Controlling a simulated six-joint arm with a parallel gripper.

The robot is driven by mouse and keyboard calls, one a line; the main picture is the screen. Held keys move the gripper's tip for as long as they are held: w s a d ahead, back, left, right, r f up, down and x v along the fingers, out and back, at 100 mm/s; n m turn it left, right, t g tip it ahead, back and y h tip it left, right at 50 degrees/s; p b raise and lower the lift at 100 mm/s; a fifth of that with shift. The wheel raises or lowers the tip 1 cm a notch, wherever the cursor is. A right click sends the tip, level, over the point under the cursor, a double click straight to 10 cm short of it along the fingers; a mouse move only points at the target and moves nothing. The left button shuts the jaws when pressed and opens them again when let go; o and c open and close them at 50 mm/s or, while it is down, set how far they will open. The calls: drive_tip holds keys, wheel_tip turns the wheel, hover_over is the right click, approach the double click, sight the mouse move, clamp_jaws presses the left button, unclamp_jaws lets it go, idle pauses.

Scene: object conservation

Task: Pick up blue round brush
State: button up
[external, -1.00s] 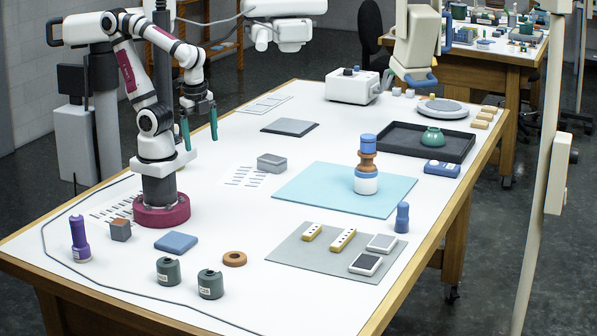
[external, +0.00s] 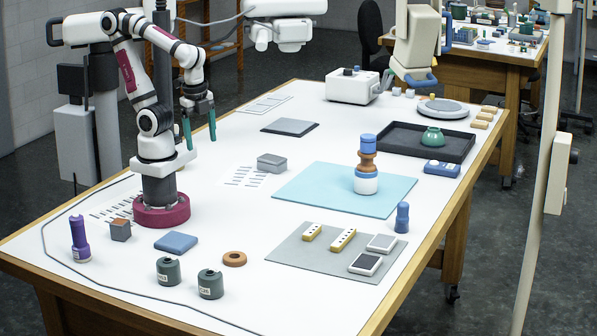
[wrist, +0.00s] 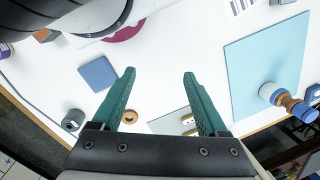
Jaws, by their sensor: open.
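A round brush (external: 367,160) with a blue knob, a brown neck, a blue band and a white lower part stands upright on a light blue mat (external: 310,190). In the wrist view the brush (wrist: 282,98) is at the right, over the mat (wrist: 245,55). A smaller blue upright piece (external: 402,217) stands off the mat's near right corner. My gripper (external: 200,143) hangs above the table's left part, well left of the brush and apart from it. Its two green fingers are spread with nothing between them, as the wrist view of my gripper (wrist: 158,76) also shows.
A grey mat (external: 290,248) with several small blocks lies nearer the front. Two dark green canisters (external: 168,271), an orange ring (external: 234,258), a blue pad (external: 176,242) and a purple bottle (external: 80,240) stand left. A black tray (external: 395,145) lies behind the brush.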

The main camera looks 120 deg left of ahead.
drive_tip(key=w+a+f+n+t, duration=0.2)
drive_tip(key=w+a, duration=0.1)
drive_tip(key=w, duration=0.8)
drive_tip(key=n+t+h, duration=0.2)
drive_tip(key=n+t, duration=0.1)
drive_tip(key=t, duration=1)
approach(403, 209)
drive_tip(key=shift+n, duration=0.3)
drive_tip(key=x, duration=0.3)
drive_tip(key=a+x, duration=0.1)
drive_tip(key=x, duration=0.2)
drive_tip(key=f+x, duration=0.1)
drive_tip(key=x, duration=0.3)
drive_tip(key=shift+s+a, duration=0.2)
drive_tip(key=shift+a, duration=0.1)
clamp_jaws()
